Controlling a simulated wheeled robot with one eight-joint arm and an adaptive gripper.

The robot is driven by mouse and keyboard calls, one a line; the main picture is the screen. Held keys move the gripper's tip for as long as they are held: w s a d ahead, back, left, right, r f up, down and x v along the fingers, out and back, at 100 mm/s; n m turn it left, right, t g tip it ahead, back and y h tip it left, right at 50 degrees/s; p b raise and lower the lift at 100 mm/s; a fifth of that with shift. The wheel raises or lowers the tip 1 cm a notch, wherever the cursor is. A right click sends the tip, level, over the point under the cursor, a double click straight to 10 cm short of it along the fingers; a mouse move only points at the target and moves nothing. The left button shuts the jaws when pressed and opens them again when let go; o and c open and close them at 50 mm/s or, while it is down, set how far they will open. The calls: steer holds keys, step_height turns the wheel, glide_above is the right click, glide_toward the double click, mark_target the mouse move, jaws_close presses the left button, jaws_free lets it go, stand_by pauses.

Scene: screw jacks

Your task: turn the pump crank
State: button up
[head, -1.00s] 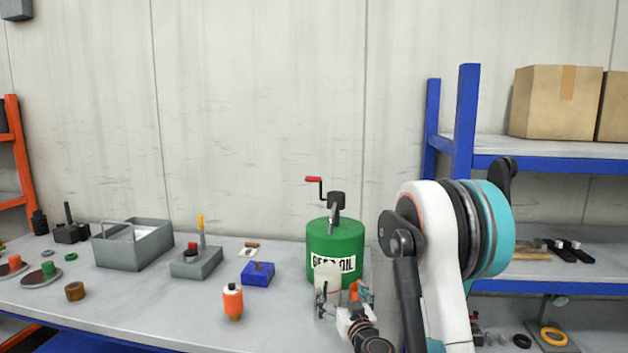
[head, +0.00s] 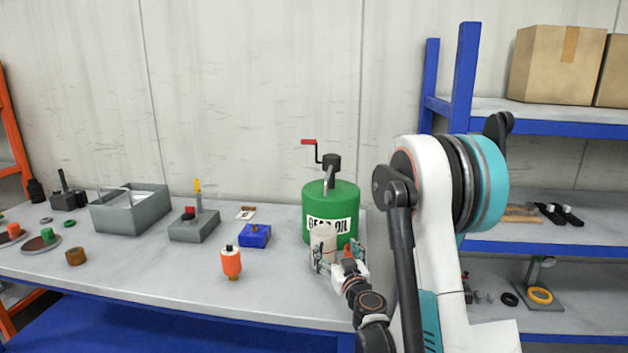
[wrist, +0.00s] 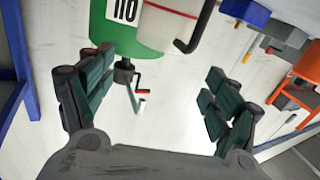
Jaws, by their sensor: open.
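A green drum labelled GEAR OIL (head: 345,203) stands at the right end of the bench. A dark pump (head: 331,162) rises from its top. Its thin crank (head: 319,154) ends in a red handle (head: 308,142) pointing left. In the wrist view the crank (wrist: 131,85) and red handle (wrist: 143,91) show between my fingers, some way beyond them. A pale jug (head: 322,238) stands in front of the drum. My gripper (head: 337,256) is open and low by the jug, well below the crank. In the wrist view my gripper (wrist: 156,100) has its fingers spread wide and empty.
Left of the drum lie a blue block (head: 255,236), an orange bottle (head: 231,262), a grey block with a lever (head: 194,228) and a grey toolbox (head: 130,212). A blue-framed shelf (head: 540,247) stands at right. The bench front is mostly clear.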

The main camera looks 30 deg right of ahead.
mark_target(308, 142)
steer(key=w+r+n+g+h+p, duration=0.1)
steer(key=w+r+n+h+p, duration=0.1)
steer(key=w+r+n+p, duration=0.45)
steer(key=w+a+r+n+g+h+p, duration=0.1)
steer(key=w+r+n+h+p, duration=0.15)
steer(key=r+n, duration=0.7)
steer(key=w+r+n+g+h+p, duration=0.1)
steer(key=w+r+n+g+p, duration=0.1)
steer(key=w+r+n+p, duration=0.45)
steer(key=w+d+n, duration=0.2)
steer(key=w, duration=0.3)
steer(key=w+d+r+n+t, duration=0.1)
steer(key=w+d+n, duration=0.2)
steer(key=w, duration=0.3)
steer(key=w+d+r+n, duration=0.1)
steer(key=w+d+n, duration=0.1)
steer(key=w, duration=0.4)
steer(key=shift+w+d+n+h, duration=0.1)
steer(key=shift+d+n+h, duration=0.25)
steer(key=shift+n, duration=0.4)
steer(key=shift+c, duration=0.2)
steer(key=c, duration=1.5)
steer(key=shift+w+d, duration=0.1)
